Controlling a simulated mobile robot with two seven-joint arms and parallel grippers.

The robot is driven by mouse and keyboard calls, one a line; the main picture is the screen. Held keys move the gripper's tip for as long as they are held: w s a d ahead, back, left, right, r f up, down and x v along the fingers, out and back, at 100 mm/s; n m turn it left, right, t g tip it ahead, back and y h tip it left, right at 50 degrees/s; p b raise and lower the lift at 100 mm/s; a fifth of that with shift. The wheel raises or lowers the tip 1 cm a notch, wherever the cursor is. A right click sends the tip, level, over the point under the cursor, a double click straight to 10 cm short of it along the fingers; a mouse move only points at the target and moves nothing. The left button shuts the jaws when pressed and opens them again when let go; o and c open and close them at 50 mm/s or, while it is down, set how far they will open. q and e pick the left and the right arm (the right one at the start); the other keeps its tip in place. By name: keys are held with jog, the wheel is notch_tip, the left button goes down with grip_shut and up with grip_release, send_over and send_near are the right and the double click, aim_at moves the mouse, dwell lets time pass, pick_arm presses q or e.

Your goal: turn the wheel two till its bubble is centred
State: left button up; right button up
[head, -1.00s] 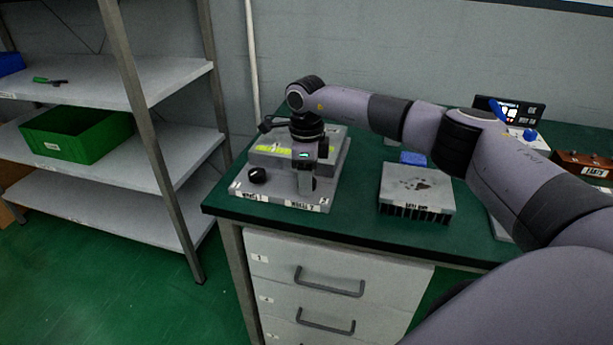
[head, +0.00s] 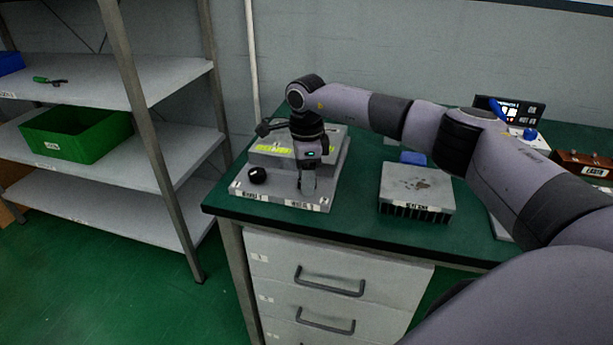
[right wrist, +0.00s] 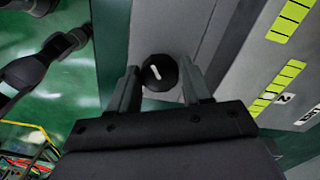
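The grey levelling device (head: 235,187) stands on the green bench top. In the head view one black wheel (head: 257,175) shows at its front left corner. My right gripper (head: 307,190) points down over the front right part and hides what is beneath it. In the right wrist view a round black wheel with a white mark (right wrist: 160,73) lies between the fingertips of my right gripper (right wrist: 161,78), with narrow gaps at both sides. The yellow vial strip (right wrist: 277,88) is beside a "2" label (right wrist: 282,98); I cannot make out its bubble. My left gripper is not identifiable.
A finned grey block (head: 416,188) and a blue item (head: 412,158) sit to the right on the bench (head: 365,225). A dark display unit (head: 520,110) and a brown box (head: 582,163) stand farther right. Shelves with a green bin (head: 77,135) are at the left.

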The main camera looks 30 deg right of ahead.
jog(key=shift+o, duration=1.2)
jog(key=shift+r+b, duration=0.3)
jog(key=shift+r, duration=3.35)
